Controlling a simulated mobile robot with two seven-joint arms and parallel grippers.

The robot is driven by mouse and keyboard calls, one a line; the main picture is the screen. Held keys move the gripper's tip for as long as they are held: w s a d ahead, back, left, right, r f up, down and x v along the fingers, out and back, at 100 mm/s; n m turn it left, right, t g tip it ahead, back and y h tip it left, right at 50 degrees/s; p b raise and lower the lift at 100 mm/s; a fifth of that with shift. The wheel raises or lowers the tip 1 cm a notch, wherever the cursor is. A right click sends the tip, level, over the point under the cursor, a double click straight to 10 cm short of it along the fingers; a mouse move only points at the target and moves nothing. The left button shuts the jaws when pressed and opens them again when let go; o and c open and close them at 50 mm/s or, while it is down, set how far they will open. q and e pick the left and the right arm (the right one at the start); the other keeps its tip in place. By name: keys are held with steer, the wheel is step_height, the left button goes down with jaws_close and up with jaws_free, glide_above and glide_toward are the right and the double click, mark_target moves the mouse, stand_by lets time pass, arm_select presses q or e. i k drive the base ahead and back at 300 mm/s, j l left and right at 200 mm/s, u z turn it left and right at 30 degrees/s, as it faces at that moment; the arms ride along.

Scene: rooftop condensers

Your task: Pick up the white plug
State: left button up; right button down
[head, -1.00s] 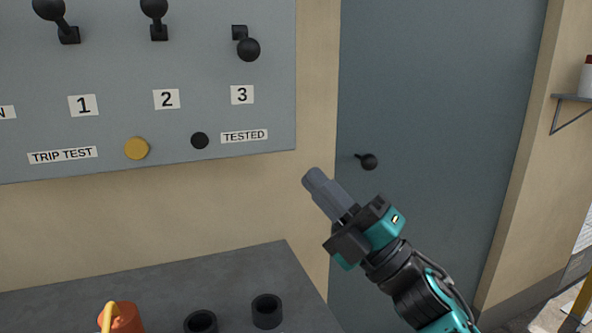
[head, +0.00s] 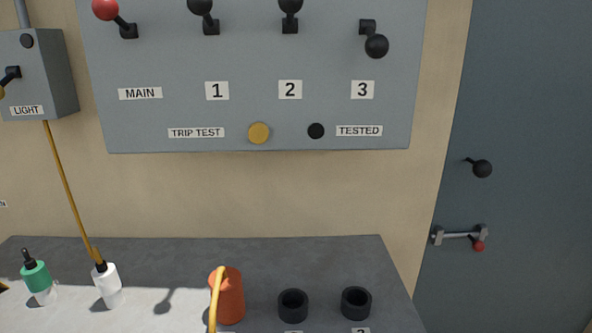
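The white plug (head: 107,287) stands on the grey bench at the lower left of the head view, tilted slightly. It has a dark top, where a yellow cable (head: 68,195) coming down from the LIGHT box meets it. I cannot tell whether it sits in a socket. Neither of my grippers is in view.
A green-and-white plug (head: 36,278) stands left of the white one. An orange cylinder (head: 231,298) with a yellow cable and two black sockets (head: 293,305) are to the right. The switch panel (head: 300,60) and LIGHT box (head: 38,75) hang above the bench (head: 330,262).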

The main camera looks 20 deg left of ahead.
mark_target(106, 279)
steer(key=k+l+u, duration=0.1)
steer(key=u, duration=1.6)
steer(key=z, duration=1.45)
steer(key=u, duration=1.45)
